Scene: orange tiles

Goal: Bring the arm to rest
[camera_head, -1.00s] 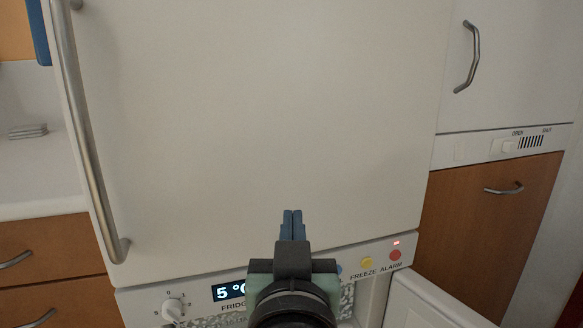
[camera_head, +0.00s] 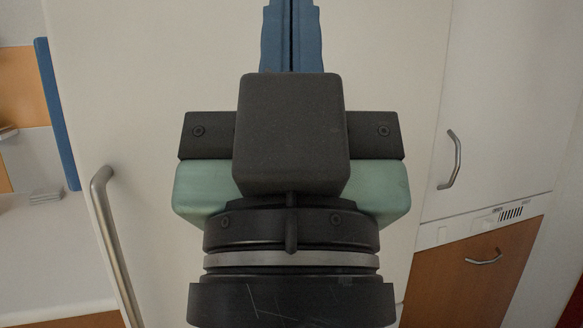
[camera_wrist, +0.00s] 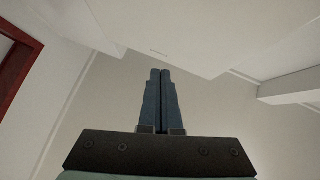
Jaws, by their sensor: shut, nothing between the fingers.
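My gripper (camera_head: 291,35) is raised close in front of the head camera, with its blue fingers pointing up and pressed together. Nothing shows between them. The fingertips are cut off by the top edge of the head view. My gripper also shows in the wrist view (camera_wrist: 160,74), shut and empty, with pale wall and ceiling surfaces behind it. The gripper body hides the middle of the white fridge door (camera_head: 140,90).
The fridge's metal handle (camera_head: 115,245) is at the lower left. A white cabinet door with a handle (camera_head: 452,160) and a wooden drawer front (camera_head: 470,275) are at the right. A dark red frame (camera_wrist: 18,60) shows at the left in the wrist view.

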